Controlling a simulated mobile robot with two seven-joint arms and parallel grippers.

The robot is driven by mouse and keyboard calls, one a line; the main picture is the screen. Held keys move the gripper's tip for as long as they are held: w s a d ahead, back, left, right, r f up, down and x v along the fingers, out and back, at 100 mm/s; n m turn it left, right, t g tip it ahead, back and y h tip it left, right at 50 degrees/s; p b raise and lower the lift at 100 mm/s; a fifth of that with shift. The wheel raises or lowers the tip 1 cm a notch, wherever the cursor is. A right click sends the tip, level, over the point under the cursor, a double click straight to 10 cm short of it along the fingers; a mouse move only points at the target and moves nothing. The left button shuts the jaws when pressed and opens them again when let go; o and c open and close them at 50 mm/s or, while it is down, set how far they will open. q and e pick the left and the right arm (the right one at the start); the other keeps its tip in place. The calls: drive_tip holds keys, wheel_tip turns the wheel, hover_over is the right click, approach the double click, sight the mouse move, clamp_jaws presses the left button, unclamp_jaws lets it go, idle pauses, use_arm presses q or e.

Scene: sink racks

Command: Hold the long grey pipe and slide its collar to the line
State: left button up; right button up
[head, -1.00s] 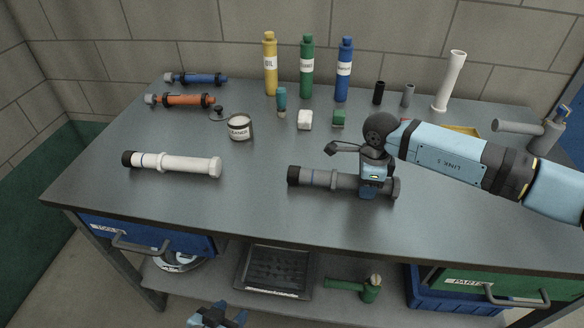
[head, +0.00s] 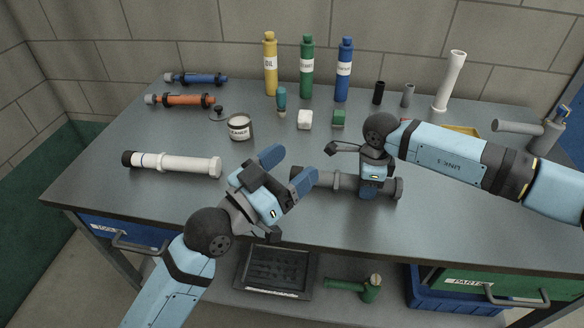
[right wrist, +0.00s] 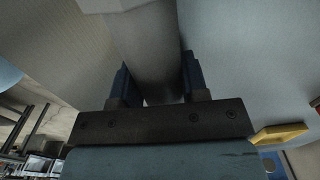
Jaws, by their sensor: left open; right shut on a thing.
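The long grey pipe (head: 352,184) lies on the workbench, pointing left to right. Its collar (head: 335,181) is a raised ring left of my right gripper. My right gripper (head: 369,190) is shut on the pipe near its flanged right end. In the right wrist view, the pipe (right wrist: 150,45) runs between the two blue fingers (right wrist: 157,82). My left gripper (head: 287,170) is open and empty at the pipe's left end, its fingers apart. It hides the pipe's black end. I cannot make out a line on the grey pipe.
A white pipe (head: 185,164) with its own collar lies to the left. A tin (head: 239,128), a white block (head: 304,120) and a green block (head: 338,118) stand behind. Bottles line the back. The bench front between the pipes is partly taken by my left arm.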

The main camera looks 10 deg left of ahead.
use_arm(q)
drive_tip(key=w+d+f+m+g+y, duration=0.1)
drive_tip(key=w+d+f+m+g, duration=0.1)
drive_tip(key=w+d+m+g, duration=0.5)
drive_tip(key=w+d+f+m+g+y, duration=0.1)
drive_tip(key=w+m+g, duration=0.25)
drive_tip(key=w, duration=0.65)
drive_tip(key=g+y, duration=0.5)
drive_tip(key=y, duration=0.6)
hover_over(294, 169)
drive_tip(key=shift+m, duration=0.25)
wheel_tip(294, 169, down, 5)
drive_tip(key=shift+w+d+f, duration=0.1)
drive_tip(key=shift+w, duration=0.05)
drive_tip(key=shift+f, duration=0.1)
drive_tip(key=shift+a+f, duration=0.2)
drive_tip(key=shift+f, duration=0.15)
wheel_tip(294, 169, down, 9)
drive_tip(key=shift+d, duration=0.1)
